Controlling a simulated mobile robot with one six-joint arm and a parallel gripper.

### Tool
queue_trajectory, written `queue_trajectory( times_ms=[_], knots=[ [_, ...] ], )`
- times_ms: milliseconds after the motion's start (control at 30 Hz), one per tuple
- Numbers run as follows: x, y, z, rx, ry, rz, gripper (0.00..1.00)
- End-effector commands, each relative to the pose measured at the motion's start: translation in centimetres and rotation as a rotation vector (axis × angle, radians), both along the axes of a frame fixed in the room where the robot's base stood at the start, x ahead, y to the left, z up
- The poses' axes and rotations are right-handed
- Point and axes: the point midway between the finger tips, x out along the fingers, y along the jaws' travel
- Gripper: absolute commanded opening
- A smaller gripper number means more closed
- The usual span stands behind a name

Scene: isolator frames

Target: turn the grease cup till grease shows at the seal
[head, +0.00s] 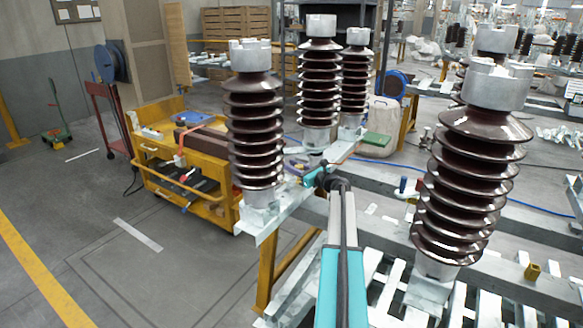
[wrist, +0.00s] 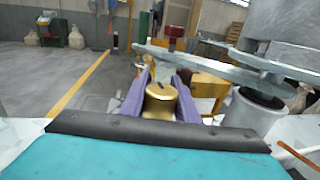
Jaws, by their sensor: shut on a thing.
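In the wrist view a brass grease cup (wrist: 160,102) sits between the two purple fingers of my gripper (wrist: 161,95), which is shut on it. A slot-like dark mark shows on the cup's end. In the head view my gripper (head: 304,172) is at the frame's near end, close to the foot of the left brown insulator (head: 256,130). The cup cannot be made out there.
Brown ribbed insulators, one large at the right (head: 465,185), stand on the steel frame around my arm. A yellow tool cart (head: 190,190) is at the left. A flat grey bar (wrist: 215,65) crosses just beyond my fingers.

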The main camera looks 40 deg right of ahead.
Motion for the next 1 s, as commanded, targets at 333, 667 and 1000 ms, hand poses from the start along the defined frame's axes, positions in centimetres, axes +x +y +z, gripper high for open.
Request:
queue_trajectory(
  times_ms=[333,667,1000],
  knots=[
    [0.1,-0.3,0.1,-0.001,-0.002,-0.156,0.06],
    [0.0,-0.9,0.1,0.001,-0.002,-0.250,0.06],
    [0.1,-0.9,0.2,0.001,-0.002,-0.250,0.38]
  ],
)
